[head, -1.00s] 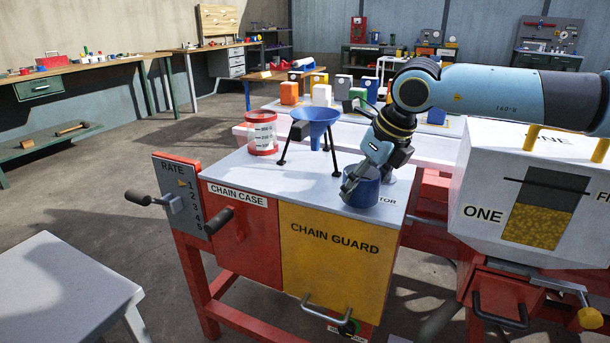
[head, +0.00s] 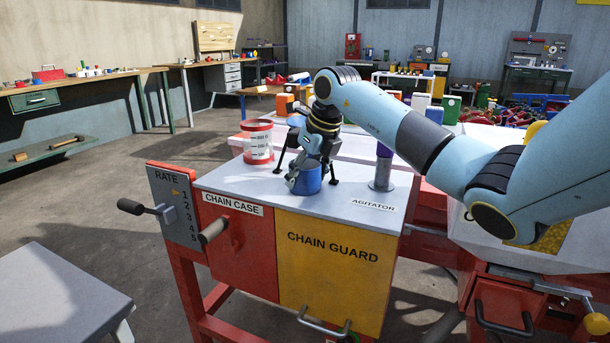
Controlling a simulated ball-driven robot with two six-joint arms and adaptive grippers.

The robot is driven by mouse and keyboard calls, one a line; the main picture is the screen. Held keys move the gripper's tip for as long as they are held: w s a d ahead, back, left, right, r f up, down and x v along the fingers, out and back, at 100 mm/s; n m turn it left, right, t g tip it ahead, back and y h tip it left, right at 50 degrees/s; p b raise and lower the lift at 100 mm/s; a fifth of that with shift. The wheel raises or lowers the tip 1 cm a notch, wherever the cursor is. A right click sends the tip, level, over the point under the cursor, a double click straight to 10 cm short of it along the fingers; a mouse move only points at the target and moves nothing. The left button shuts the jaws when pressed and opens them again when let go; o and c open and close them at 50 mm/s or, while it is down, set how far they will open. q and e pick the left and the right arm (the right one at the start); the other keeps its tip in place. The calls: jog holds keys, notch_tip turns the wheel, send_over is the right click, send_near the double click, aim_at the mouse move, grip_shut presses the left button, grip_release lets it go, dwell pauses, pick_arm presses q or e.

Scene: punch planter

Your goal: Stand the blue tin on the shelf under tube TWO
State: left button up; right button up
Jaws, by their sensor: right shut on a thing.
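The blue tin (head: 308,181) is at the middle of the white top of the red and yellow cabinet. My right gripper (head: 303,176) reaches down from above and is shut on the tin, its fingers at the left side and rim. The tin looks upright; I cannot tell whether it touches the top. A funnel's black legs (head: 334,177) show on both sides of it; the bowl is hidden behind my gripper. Neither tube TWO nor its shelf can be made out. My left gripper is not in view.
A clear container with a red rim (head: 257,141) stands at the back left of the cabinet top (head: 235,183). A grey cylinder with a purple top (head: 383,172) stands at the right by the AGITATOR label. A grey table (head: 60,295) is front left.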

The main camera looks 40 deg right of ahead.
jog(key=o, duration=1)
jog(key=shift+o, duration=0.2)
